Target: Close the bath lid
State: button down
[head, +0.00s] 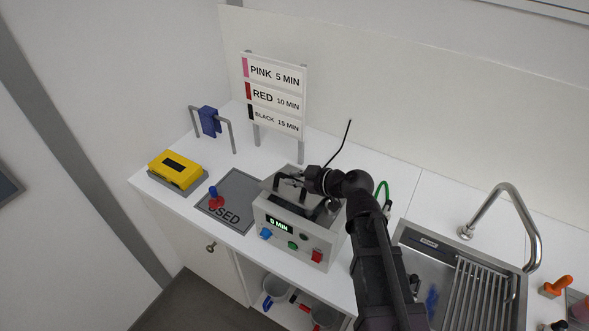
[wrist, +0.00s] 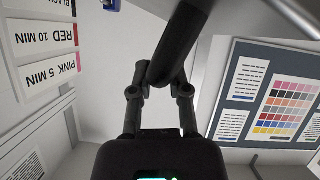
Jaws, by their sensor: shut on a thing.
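The bath (head: 290,229) is a pale grey box on the white counter, with a lit "0 MIN" display and blue, green and red controls on its front. Its grey lid (head: 270,182) is partly hidden by my arm; I cannot tell its exact angle. My gripper (head: 284,182) is at the top of the bath, beside the lid. In the wrist view my gripper (wrist: 160,88) has its fingers closed on a dark bar, the lid handle (wrist: 180,42). A grey edge, maybe the lid's, crosses the top right there.
A dark "USED" mat (head: 237,190) with small red and blue items lies left of the bath. A yellow device (head: 177,169), a blue item on a rack (head: 209,121) and a sign (head: 273,93) stand behind and left. A sink (head: 440,275) with tap is at right.

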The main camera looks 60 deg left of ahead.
jog(key=w+d+r+h+p, duration=0.2)
jog(key=d+r+p, duration=0.1)
jog(key=r+p, duration=0.3)
jog(key=w+d+r+m+h+p, duration=0.1)
jog(key=w+d+r+h+p, duration=0.1)
jog(key=r+p, duration=0.4)
jog(key=w+p, duration=0.1)
jog(key=p, duration=0.2)
jog(key=shift+d+m+t+p, duration=0.3)
jog(key=shift+d+t+p, duration=0.05)
jog(key=shift+d+t, duration=0.05)
jog(key=shift+f, duration=0.15)
jog(key=b+x, duration=0.7)
jog(key=x, duration=0.3)
jog(key=shift+a+f+b, duration=0.15)
jog(key=shift+f+b, duration=0.05)
jog(key=shift+b, duration=0.1)
jog(key=shift+s+d+f+b, duration=0.1)
jog(key=shift+f+b, duration=0.75)
jog(key=shift+s+d+f+b, duration=0.1)
jog(key=shift+f+b, duration=0.75)
